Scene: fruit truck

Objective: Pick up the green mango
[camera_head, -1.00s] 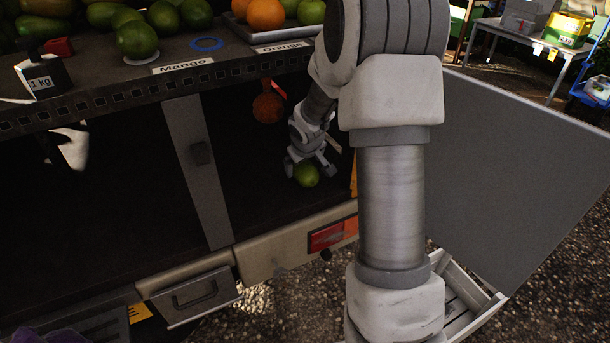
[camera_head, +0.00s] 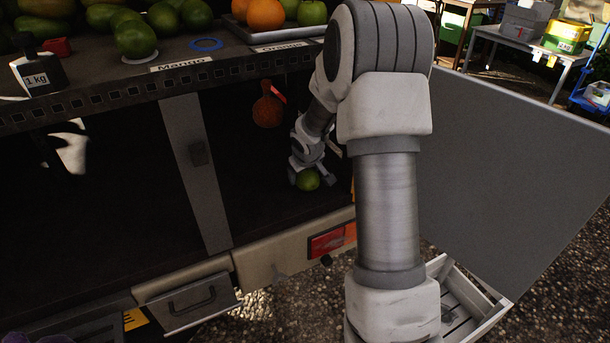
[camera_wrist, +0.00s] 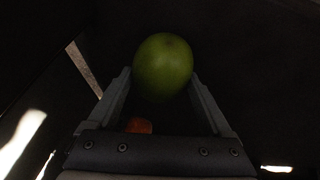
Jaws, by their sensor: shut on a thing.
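A green mango (camera_head: 308,180) is in the dark compartment under the truck's counter, at the lower end of my arm. My gripper (camera_head: 307,176) is at the mango with a finger on either side of it. In the wrist view the round green mango (camera_wrist: 163,66) sits between the two fingertips of my gripper (camera_wrist: 161,82), which is shut on it. Whether the mango touches the compartment floor cannot be told. Several more green mangoes (camera_head: 136,39) lie on the counter above, behind the Mango label (camera_head: 181,66).
The counter edge (camera_head: 120,103) overhangs the compartment. A post (camera_head: 194,165) stands left of my gripper. An orange-brown gourd-like object (camera_head: 267,110) hangs behind it. A large grey panel (camera_head: 510,170) stands right of my arm, above a slatted crate (camera_head: 465,305).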

